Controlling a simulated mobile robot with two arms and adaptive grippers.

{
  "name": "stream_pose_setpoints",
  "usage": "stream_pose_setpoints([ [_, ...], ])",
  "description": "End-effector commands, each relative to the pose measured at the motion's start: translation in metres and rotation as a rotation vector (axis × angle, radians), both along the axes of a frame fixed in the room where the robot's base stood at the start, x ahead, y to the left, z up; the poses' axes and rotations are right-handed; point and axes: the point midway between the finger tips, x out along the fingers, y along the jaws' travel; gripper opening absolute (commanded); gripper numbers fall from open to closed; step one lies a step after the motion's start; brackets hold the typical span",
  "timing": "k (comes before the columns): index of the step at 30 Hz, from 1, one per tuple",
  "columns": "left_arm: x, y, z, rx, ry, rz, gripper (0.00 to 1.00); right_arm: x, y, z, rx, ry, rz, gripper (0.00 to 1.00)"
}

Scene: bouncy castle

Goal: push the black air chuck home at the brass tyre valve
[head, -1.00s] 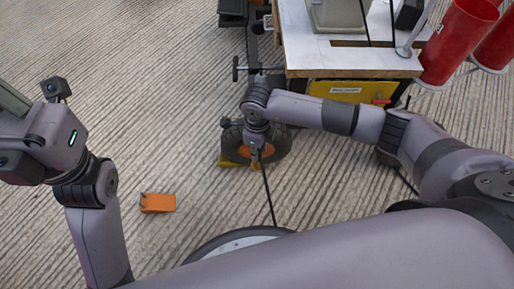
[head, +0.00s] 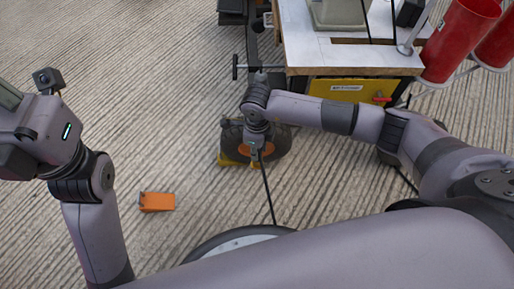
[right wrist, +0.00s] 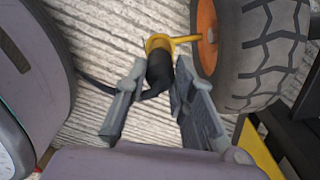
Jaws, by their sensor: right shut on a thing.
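The black air chuck (right wrist: 158,72) is between the two fingers of my right gripper (right wrist: 161,80), which is shut on it. The chuck's upper end meets a yellow brass collar; I cannot tell how deeply it is seated. The brass tyre valve (right wrist: 182,39) runs from the collar to the wheel's orange hub (right wrist: 207,22). In the head view my right gripper (head: 256,150) is over the tyre (head: 280,146) and hides the chuck and valve. My left arm is at the left; its fingers are out of frame.
A black hose (head: 267,190) trails from the right gripper towards me. An orange block (head: 157,202) lies on the ribbed concrete. A white-topped bench (head: 310,55) with a yellow unit (head: 345,90) and red cylinders (head: 457,40) stands beyond the right arm.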

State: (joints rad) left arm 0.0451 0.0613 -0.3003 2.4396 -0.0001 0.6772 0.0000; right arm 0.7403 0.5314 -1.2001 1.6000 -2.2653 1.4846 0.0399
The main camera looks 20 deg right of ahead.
Motion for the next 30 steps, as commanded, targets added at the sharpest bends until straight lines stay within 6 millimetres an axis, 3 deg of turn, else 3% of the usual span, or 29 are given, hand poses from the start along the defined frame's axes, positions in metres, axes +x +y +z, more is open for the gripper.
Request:
stream_pose_setpoints([
  [5,0.001,0.0,-0.003,0.002,0.006,0.0,0.0,0.0,0.0,-0.005,0.001,-0.001,0.0,0.0],
  [6,0.001,-0.001,-0.001,0.003,0.005,0.0,0.0,0.0,0.0,-0.004,0.001,-0.001,0.0,0.26],
  [15,0.001,-0.001,0.0,0.003,0.002,0.001,0.0,0.0,0.0,-0.004,0.0,0.0,0.0,0.46],
  [25,0.001,0.0,0.001,0.0,-0.005,0.002,0.0,0.0,0.0,-0.003,0.0,0.0,0.0,0.47],
  [30,0.001,0.0,0.001,0.001,-0.003,0.002,0.0,0.001,0.001,0.015,0.003,-0.003,0.001,0.47],
])
